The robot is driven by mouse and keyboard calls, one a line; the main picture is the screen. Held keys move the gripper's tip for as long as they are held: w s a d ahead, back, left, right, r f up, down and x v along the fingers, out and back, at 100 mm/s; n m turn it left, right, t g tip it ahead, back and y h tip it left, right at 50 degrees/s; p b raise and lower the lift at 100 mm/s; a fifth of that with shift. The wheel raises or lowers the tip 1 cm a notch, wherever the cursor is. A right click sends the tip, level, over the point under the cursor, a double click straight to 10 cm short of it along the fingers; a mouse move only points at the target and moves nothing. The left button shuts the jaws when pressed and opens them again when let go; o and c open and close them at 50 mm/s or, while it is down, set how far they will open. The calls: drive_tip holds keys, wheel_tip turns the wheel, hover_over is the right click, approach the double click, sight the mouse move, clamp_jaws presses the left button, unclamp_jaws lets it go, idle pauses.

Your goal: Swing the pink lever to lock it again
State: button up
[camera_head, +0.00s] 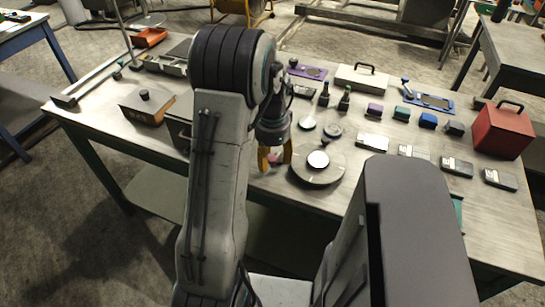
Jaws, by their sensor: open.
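My gripper (275,157) points down over the table's near edge, left of a round grey disc. Its two yellow fingers are apart. A small pink piece (273,158), which may be the lever, shows between and behind the fingertips. Most of it is hidden by the gripper, so its angle and any contact cannot be told. The round disc (302,170) has a pale knob (318,160) on top and lies just right of the fingers.
The workbench (365,195) holds many items. A red box (502,130) stands at the right, a cream case (361,80) at the back, and a brown box (147,107) at the left. Several small coloured blocks and grey devices lie right of the disc.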

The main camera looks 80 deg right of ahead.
drive_tip(key=shift+o, duration=0.3)
clamp_jaws()
idle(0.3)
